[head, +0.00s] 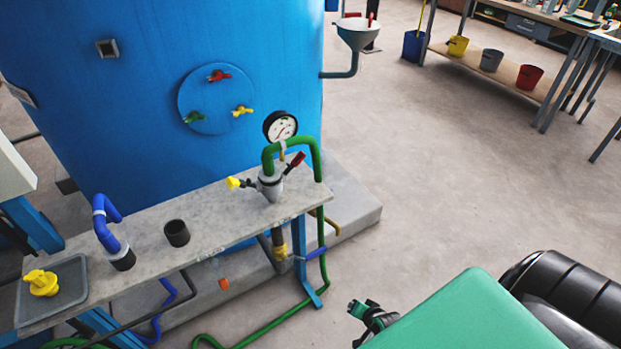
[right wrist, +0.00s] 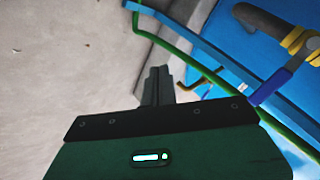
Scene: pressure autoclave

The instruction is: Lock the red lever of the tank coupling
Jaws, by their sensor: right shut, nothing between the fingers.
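The tank coupling (head: 270,185) stands upright on the right end of the grey bench top, with a green hose arching over it. Its red lever (head: 295,162) sticks up and out to the right, and a yellow-tipped lever (head: 236,183) sticks out to the left. I cannot tell from this whether the red lever is locked. My right gripper (head: 372,318) is low at the bottom of the head view, to the right of the bench and well apart from the coupling. In the right wrist view its fingers (right wrist: 158,85) are shut and empty. My left gripper is not in view.
The blue tank (head: 150,90) with a pressure gauge (head: 281,126) stands behind the bench (head: 220,215). Green pipes run below.

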